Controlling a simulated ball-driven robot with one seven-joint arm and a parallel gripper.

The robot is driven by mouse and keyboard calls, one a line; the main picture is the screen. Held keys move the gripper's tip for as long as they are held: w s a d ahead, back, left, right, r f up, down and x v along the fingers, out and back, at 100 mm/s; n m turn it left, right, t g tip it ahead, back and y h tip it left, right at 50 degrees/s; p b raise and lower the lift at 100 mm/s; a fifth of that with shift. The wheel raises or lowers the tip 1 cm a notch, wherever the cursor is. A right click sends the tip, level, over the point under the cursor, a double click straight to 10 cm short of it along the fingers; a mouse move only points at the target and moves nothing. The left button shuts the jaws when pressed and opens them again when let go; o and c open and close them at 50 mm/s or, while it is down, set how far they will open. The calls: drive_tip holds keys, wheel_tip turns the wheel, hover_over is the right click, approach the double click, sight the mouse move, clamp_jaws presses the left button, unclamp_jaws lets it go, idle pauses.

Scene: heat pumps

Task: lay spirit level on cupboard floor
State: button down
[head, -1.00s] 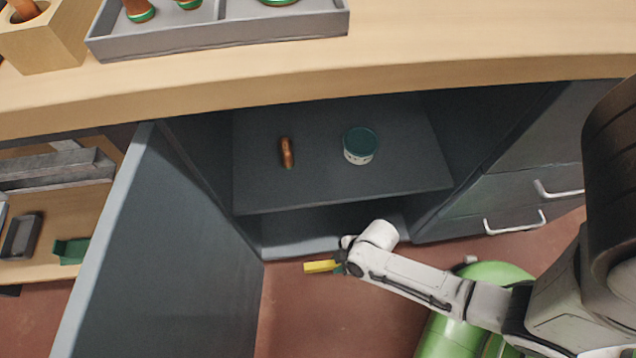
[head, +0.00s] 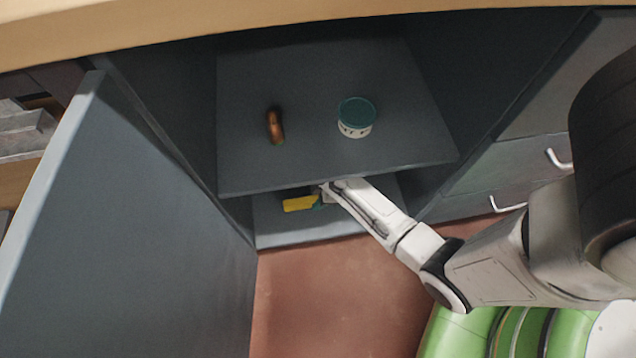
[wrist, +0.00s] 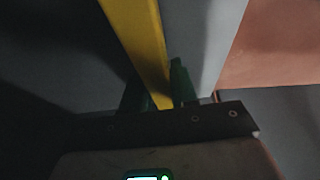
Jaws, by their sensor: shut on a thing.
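The yellow spirit level (head: 300,203) is held in my gripper (head: 321,198), inside the lower part of the open cupboard, under the shelf. The cupboard floor (head: 285,233) shows below and in front of it. In the wrist view the level (wrist: 140,40) runs up and to the left from between the dark green fingers of my gripper (wrist: 158,95), which are shut on it. The front edge of the floor shows as a pale strip to its right. I cannot tell whether the level touches the floor. The shelf hides part of my gripper and the back of the floor.
The cupboard shelf (head: 310,165) is close above my arm and bears a copper-coloured piece (head: 275,126) and a white tub with a green lid (head: 356,117). The open door (head: 150,230) stands at the left. Drawers (head: 495,180) are at the right.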

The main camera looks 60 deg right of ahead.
drive_tip(key=shift+f+b, duration=0.45)
drive_tip(key=shift+f, duration=0.75)
drive_tip(key=shift+f, duration=0.15)
drive_tip(key=c, duration=0.9)
unclamp_jaws()
drive_tip(key=shift+r, duration=0.25)
drive_tip(key=shift+s+d+r+p, duration=0.4)
drive_tip(key=shift+r+p, duration=0.25)
drive_tip(key=shift+p, duration=0.2)
drive_tip(key=s+d, duration=0.2)
drive_tip(key=s, duration=0.1)
drive_tip(key=s+d+p, duration=0.1)
drive_tip(key=s+d, duration=0.1)
drive_tip(key=s, duration=0.1)
drive_tip(key=s+d, duration=0.3)
drive_tip(key=shift+f+p, duration=0.2)
drive_tip(key=shift+p, duration=0.1)
